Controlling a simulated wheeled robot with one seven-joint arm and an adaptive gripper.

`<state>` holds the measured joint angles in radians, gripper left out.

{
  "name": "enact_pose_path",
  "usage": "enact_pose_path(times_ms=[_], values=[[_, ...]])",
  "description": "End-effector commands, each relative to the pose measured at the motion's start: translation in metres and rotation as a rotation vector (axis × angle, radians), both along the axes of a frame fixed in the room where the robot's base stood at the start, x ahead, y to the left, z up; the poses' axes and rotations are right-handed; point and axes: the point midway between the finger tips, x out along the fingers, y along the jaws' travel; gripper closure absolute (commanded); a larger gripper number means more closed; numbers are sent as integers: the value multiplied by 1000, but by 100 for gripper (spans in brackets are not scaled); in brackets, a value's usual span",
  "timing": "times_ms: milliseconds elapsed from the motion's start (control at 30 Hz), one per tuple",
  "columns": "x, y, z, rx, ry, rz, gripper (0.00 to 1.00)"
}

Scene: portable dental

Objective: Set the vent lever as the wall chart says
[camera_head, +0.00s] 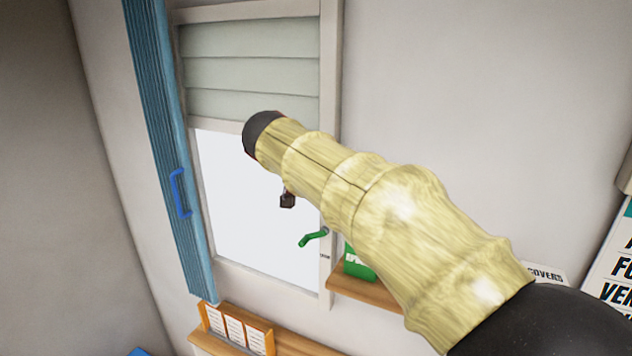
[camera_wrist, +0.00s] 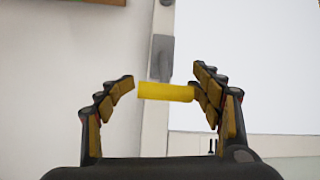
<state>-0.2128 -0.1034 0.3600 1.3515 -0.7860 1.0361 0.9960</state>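In the wrist view a yellow lever (camera_wrist: 166,92) lies level across the picture, below a grey plate (camera_wrist: 161,57) on a pale frame. My gripper (camera_wrist: 164,86) is open, with a finger on each side of the lever. A gap shows at the left finger; the lever's right end meets the right finger in the picture, and I cannot tell if they touch. In the head view my arm hides the yellow lever and most of the gripper. Part of a wall chart (camera_head: 616,262) shows at the right edge, its text cut off.
A green crank (camera_head: 313,238) is by the window frame's right side (camera_head: 327,150). A green box (camera_head: 357,264) stands on a wooden shelf (camera_head: 372,290). A blue shutter (camera_head: 170,150) hangs left of the window. An orange holder (camera_head: 262,326) with white cards sits below.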

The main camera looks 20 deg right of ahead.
Motion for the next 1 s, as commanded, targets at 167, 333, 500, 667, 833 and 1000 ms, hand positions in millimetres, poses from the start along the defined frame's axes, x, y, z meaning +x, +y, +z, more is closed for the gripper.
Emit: enact_pose_path(times_ms=[167,333,500,667,833,1000], values=[[0,0,1,0,-2,0,29],[0,1,1,1,-1,2,29],[-4,5,6,1,-3,3,29],[-20,19,22,2,-4,5,29],[-41,36,45,1,-5,5,29],[-59,50,63,1,-3,3,29]])
